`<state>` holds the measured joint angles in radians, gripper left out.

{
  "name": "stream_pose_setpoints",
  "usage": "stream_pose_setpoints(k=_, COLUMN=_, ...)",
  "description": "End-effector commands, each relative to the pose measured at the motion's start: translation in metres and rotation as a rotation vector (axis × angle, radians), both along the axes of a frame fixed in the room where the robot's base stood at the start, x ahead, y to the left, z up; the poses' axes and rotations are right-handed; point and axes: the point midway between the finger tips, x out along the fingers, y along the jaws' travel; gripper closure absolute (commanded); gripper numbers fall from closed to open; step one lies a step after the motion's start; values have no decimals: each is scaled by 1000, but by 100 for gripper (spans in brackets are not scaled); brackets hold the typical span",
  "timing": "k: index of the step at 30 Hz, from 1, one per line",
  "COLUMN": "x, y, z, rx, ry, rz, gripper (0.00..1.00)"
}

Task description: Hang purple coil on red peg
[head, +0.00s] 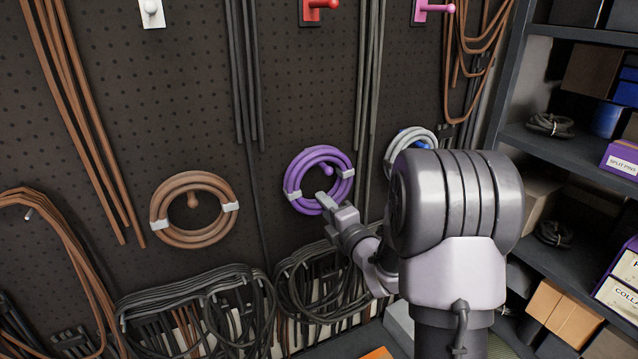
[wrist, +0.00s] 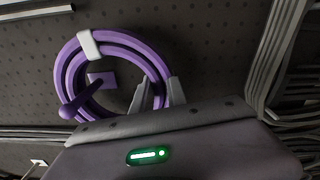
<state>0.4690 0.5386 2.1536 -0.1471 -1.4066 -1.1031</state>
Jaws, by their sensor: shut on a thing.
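The purple coil (head: 312,157) hangs around a purple peg (head: 325,170) on the dark pegboard in the head view. It has white bands around it. My gripper (head: 330,203) is at the lower right part of the coil's ring. In the wrist view the coil (wrist: 72,65) encircles the purple peg (wrist: 82,103), and my gripper's fingers (wrist: 158,94) are shut on the ring's side. The red peg (head: 318,5) is at the top edge of the head view, above the coil, with no coil seen on it.
A brown coil (head: 180,232) hangs to the left and a white and blue coil (head: 404,143) to the right, partly behind my arm. Long grey cables (head: 368,80) hang just right of the purple coil. Shelves (head: 560,145) with boxes stand at the right.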

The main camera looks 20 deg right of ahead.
Motion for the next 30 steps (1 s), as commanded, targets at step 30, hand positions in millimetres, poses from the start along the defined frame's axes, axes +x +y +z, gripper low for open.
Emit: stream_pose_setpoints(k=30, x=-2, y=0, z=10, rx=7, ry=12, rz=-3, gripper=100)
